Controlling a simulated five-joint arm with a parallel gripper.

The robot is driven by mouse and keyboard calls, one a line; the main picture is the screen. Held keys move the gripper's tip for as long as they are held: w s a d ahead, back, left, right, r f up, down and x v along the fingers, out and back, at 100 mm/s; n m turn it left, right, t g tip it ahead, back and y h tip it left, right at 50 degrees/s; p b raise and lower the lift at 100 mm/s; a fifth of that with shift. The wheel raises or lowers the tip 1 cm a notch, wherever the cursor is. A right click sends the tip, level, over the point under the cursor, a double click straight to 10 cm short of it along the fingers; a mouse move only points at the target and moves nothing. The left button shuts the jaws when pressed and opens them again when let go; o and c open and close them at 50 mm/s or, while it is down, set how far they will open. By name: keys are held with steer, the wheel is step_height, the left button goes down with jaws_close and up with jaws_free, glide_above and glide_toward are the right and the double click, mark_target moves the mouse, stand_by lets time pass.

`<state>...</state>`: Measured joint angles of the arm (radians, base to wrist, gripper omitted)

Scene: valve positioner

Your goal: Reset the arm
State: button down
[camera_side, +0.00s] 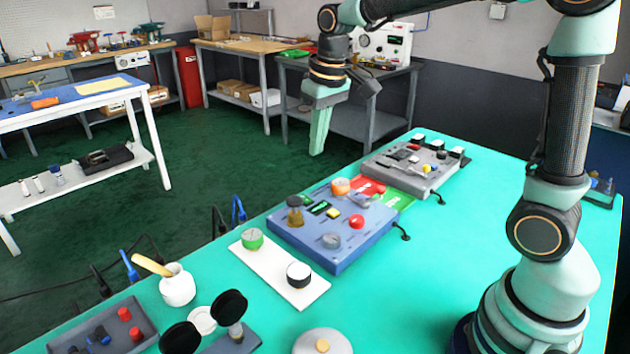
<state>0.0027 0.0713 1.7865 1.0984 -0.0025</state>
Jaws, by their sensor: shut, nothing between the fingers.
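My gripper (319,140) hangs from my arm at the upper middle of the view, pointing down. Its green fingers are together with nothing between them. It is in the air, apart from everything on the turquoise table (430,290). A blue control box (335,225) with an orange knob, a red button and a yellow button stands below it in the picture. A grey control box (418,165) stands farther back on the table.
A white plate (270,272) carries a green-topped knob (252,239) and a black-and-white knob (299,274). In front are a white pot (177,286), black round pads (229,307) and a grey tray (105,330). The table's right side is clear up to my base.

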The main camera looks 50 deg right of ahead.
steer(key=s+t, duration=0.3)
steer(key=s, duration=1)
steer(key=shift+s+r, duration=0.15)
steer(key=shift+s, duration=0.05)
stand_by(0.8)
